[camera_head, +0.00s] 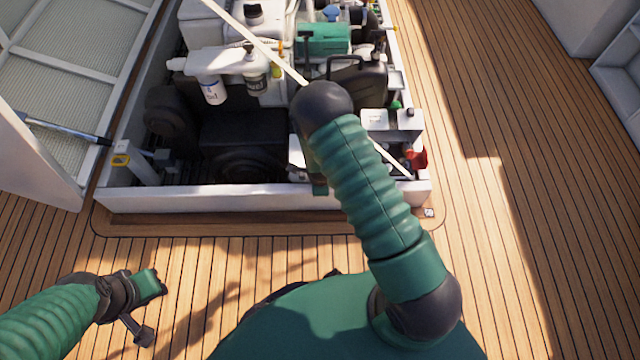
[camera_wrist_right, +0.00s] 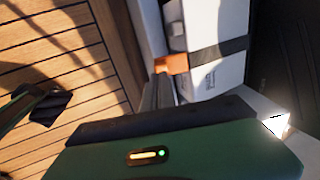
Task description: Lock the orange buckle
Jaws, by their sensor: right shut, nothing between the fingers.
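The orange buckle (camera_wrist_right: 172,64) shows in the right wrist view, on a dark strap (camera_wrist_right: 220,52) around a white box (camera_wrist_right: 215,75). I cannot make the buckle out in the head view. My right gripper (camera_wrist_right: 158,92) is shut and empty, its fingertips close to the buckle's near side; I cannot tell whether they touch it. In the head view my right arm reaches over the hatch edge and mostly hides that gripper. My left gripper (camera_head: 150,302) hangs over the deck at lower left, away from the hatch; its finger opening is unclear.
The open engine hatch has a raised white rim (camera_head: 260,197). Inside are the engine with a green part (camera_head: 323,39), white filters (camera_head: 213,90) and dark machinery. A pale rod (camera_head: 262,45) crosses above it. The wooden deck (camera_head: 520,230) to the right is clear.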

